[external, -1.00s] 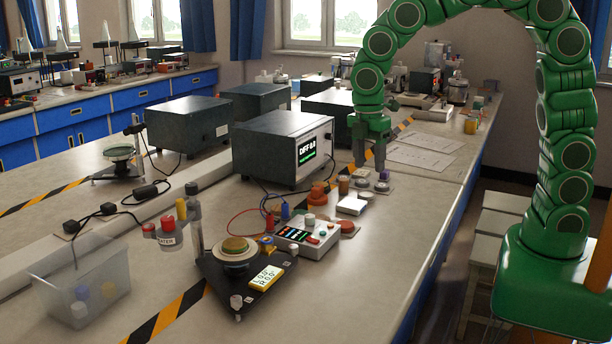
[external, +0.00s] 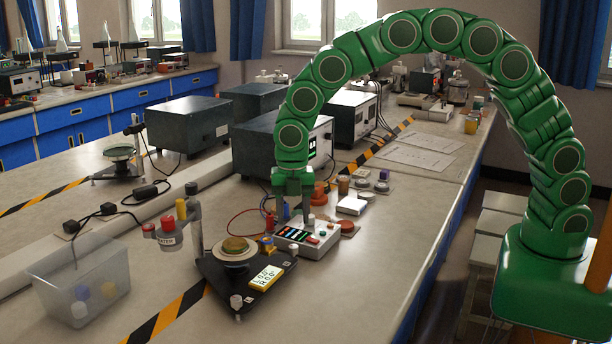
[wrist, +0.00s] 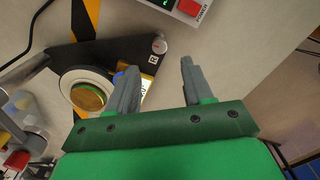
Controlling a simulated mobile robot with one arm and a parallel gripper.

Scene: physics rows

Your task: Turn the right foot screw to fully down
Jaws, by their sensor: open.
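The black triangular levelling base (external: 222,283) stands on the bench with a round gold-topped disc (external: 236,246) on it. The right foot screw (external: 293,249) is a small pale knob at the corner near the control box. In the wrist view the right foot screw (wrist: 159,45) stands beside a letter R, just beyond my fingertips. Another foot screw (external: 237,301) is at the front corner. A yellow display (external: 265,278) sits on the base; its digits are too small to read surely. My gripper (external: 287,222) is open and empty, pointing down above the control box area, apart from the screw.
The control box (external: 318,240) with a red power switch is close behind the right screw. A post with the red-capped heater holder (external: 168,232) stands left of the base. A clear bin (external: 85,280) is at front left. The bench at front right is clear.

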